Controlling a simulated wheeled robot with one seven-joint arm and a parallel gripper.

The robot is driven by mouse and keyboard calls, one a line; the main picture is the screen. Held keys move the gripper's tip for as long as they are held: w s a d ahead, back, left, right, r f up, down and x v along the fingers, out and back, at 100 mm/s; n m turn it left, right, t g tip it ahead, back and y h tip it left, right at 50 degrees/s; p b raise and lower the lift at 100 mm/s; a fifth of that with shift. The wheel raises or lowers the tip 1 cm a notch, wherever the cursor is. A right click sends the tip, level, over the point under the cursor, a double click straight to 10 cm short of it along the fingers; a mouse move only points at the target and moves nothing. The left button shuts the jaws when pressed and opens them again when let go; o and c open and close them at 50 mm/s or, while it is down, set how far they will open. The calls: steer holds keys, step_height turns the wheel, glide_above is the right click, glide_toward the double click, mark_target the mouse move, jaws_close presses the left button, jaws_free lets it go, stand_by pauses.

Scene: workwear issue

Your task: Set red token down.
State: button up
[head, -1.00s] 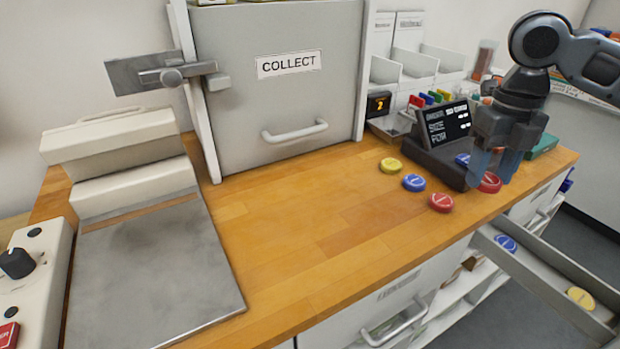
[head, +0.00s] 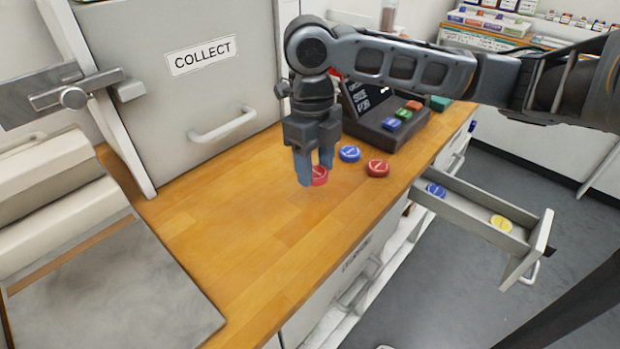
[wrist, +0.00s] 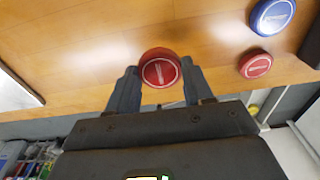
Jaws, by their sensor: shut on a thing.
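A red token (head: 319,176) is between the fingertips of my gripper (head: 317,178), which points down over the wooden counter. The same token shows in the wrist view (wrist: 160,70), with a finger at either side. It is at or just above the counter; I cannot tell whether it touches the wood. A second red token (head: 377,168) and a blue token (head: 349,153) lie on the counter to the right, apart from my gripper. They also show in the wrist view, the blue one (wrist: 272,15) beyond the red one (wrist: 256,64).
A dark terminal (head: 390,136) with coloured buttons stands behind the loose tokens. An open drawer (head: 470,213) at the right holds a blue token (head: 436,190) and a yellow one (head: 501,223). The COLLECT hatch (head: 195,85) stands behind. The counter (head: 245,225) is bare to the left and front.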

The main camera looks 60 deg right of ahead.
mark_target(311, 196)
steer(key=shift+w+a+f, duration=0.3)
steer(key=shift+f, duration=2)
steer(key=shift+f, duration=0.15)
steer(key=o, duration=1)
